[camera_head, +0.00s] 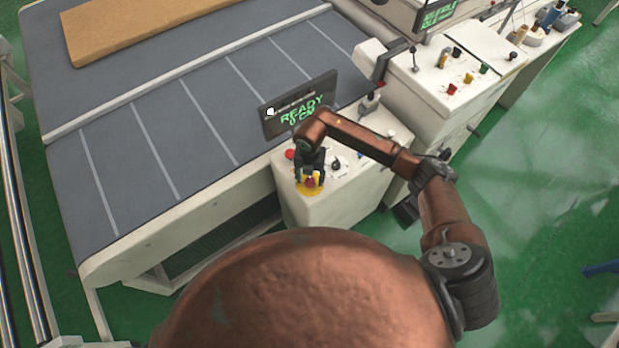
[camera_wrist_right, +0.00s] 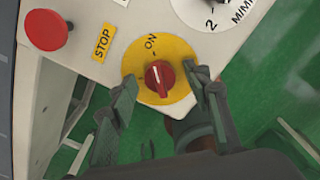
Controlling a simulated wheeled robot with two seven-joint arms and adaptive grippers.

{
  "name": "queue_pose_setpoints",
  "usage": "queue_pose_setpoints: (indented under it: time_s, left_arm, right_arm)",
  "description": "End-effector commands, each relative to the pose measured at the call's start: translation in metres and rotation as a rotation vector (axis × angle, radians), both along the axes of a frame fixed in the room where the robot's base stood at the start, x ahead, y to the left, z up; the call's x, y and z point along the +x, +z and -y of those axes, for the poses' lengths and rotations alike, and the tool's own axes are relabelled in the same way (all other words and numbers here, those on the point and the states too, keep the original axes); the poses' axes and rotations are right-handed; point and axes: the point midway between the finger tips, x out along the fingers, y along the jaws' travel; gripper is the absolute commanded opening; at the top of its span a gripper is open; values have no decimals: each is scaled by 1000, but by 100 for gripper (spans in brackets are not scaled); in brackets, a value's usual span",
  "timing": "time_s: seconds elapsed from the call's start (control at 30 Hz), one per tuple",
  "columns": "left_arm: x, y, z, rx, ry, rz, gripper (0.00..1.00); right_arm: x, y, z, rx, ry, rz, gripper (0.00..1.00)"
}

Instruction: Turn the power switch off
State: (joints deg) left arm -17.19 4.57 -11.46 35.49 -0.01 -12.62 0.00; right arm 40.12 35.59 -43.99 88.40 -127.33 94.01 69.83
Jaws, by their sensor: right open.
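The power switch (camera_wrist_right: 159,78) is a red rotary knob on a yellow round plate with "ON" printed at its upper edge. Its white pointer line is turned toward the ON side. In the head view the switch (camera_head: 310,183) sits at the front corner of the white control box (camera_head: 346,192). My right gripper (camera_wrist_right: 160,95) is open, with one finger on each side of the knob; I cannot tell whether either finger touches it. In the head view my right gripper (camera_head: 309,172) is over the switch and partly hides it. My left gripper is not in view.
A red STOP button (camera_wrist_right: 46,30) and a white numbered dial (camera_wrist_right: 212,8) are close to the switch. A display (camera_head: 298,104) reading "READY" stands behind the box. A grey conveyor table (camera_head: 130,150) carries a brown mattress slab (camera_head: 140,28). Green floor is open at right.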

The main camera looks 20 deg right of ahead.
Motion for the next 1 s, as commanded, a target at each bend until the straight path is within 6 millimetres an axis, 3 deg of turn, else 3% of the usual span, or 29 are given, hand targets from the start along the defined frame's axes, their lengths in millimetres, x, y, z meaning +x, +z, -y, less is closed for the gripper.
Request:
queue_pose_setpoints:
  time_s: [0.33, 0.9, 1.0]
  left_arm:
    - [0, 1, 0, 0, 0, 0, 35]
    - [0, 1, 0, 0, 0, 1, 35]
    - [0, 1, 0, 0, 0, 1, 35]
  right_arm:
    - [0, -5, 0, 1, 1, 2, 44]
    - [0, -4, 0, 1, 1, 0, 5]
    - [0, -4, 0, 1, 1, 0, 3]
